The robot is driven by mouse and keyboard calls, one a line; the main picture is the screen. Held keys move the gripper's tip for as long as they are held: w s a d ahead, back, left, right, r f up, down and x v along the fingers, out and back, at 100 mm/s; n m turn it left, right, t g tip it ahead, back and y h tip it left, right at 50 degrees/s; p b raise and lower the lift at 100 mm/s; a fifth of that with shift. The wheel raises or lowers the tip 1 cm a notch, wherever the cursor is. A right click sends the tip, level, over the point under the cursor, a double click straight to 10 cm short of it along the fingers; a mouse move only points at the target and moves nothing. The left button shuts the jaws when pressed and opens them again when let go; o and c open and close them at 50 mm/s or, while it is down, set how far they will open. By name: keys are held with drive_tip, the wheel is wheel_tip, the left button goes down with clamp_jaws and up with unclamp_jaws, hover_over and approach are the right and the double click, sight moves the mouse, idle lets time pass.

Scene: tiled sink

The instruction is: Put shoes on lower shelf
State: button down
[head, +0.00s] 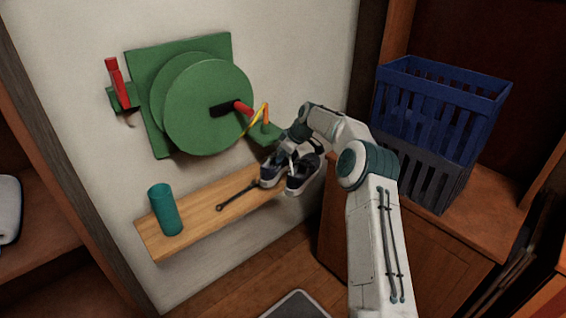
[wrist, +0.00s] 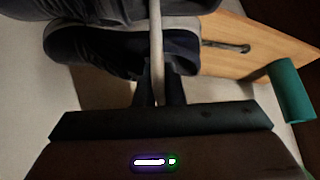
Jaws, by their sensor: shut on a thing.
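A pair of dark shoes with pale soles shows at the right end of the wooden shelf in the head view, with a left shoe (head: 272,171) and a right shoe (head: 303,177). My gripper (head: 290,159) is at their top and is shut on them. In the wrist view the near shoe (wrist: 95,47) and the other shoe (wrist: 65,12) lie across the top, just beyond my fingers (wrist: 158,88). A narrow pale rod-like piece runs between the fingers and in front of the shoes. I cannot tell if the soles touch the shelf (head: 200,205).
A teal cylinder (head: 165,210) stands at the shelf's left end and a dark wrench (head: 238,195) lies mid-shelf. A green reel (head: 205,105) is on the wall above. Blue (head: 435,105) and grey (head: 420,165) crates stand on the cabinet at right.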

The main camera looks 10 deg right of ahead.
sight(279, 168)
drive_tip(key=shift+w+d+r, duration=0.1)
drive_tip(key=shift+w, duration=0.2)
drive_tip(key=shift+f, duration=1.75)
drive_tip(key=shift+f, duration=0.2)
drive_tip(key=c, duration=1.5)
unclamp_jaws()
